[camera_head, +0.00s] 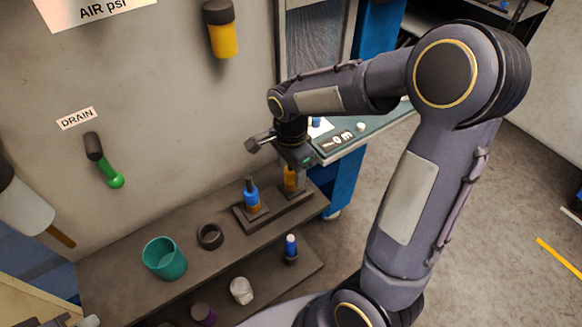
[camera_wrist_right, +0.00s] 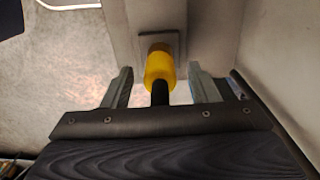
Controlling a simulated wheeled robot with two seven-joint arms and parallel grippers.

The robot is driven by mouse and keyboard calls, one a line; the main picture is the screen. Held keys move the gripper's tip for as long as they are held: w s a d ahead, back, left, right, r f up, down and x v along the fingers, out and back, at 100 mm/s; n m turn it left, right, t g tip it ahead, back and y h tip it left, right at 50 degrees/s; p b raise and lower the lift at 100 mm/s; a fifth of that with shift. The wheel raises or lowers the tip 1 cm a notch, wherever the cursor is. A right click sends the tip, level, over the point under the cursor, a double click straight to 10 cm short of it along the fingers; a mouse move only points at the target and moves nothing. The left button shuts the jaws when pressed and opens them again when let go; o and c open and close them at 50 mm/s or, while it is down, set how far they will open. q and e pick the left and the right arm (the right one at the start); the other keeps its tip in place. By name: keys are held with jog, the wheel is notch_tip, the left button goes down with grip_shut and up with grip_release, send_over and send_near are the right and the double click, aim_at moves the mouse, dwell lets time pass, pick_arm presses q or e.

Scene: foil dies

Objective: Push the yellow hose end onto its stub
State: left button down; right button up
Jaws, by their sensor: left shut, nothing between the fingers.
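The yellow hose end (camera_head: 290,178) stands upright at the right end of the dark bench, partly hidden by my right gripper (camera_head: 297,168). In the right wrist view the yellow hose end (camera_wrist_right: 159,66) is a short cylinder with a black stem (camera_wrist_right: 160,93), in front of a square plate (camera_wrist_right: 172,42). My right gripper (camera_wrist_right: 161,86) is open, one finger on each side of the stem, with gaps visible on both sides. The stub is hidden, so I cannot tell how far the hose end is on it. My left gripper (camera_head: 62,320) is shut and empty at the lower left edge.
A blue hose end (camera_head: 250,193) stands on a block beside the yellow one. A green-white panel (camera_head: 362,138) lies behind my right gripper.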

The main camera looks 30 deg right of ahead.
jog(key=shift+r, duration=0.1)
notch_tip(320, 180, up, 8)
jog(key=shift+f, duration=0.2)
dwell(0.3)
jog(key=shift+s, duration=0.1)
dwell(0.3)
jog(key=s+a+n+t+y, duration=0.2)
jog(key=s+n, duration=0.5)
jog(key=s, duration=0.1)
jog(key=s+a+r+n+t+y, duration=0.1)
jog(key=s+a+n+t, duration=0.1)
jog(key=s+n, duration=0.6)
jog(key=shift+s+n+t+y, duration=0.3)
jog(key=shift+s+t+y, duration=0.1)
jog(key=shift+t, duration=0.4)
jog(key=shift+r, duration=0.1)
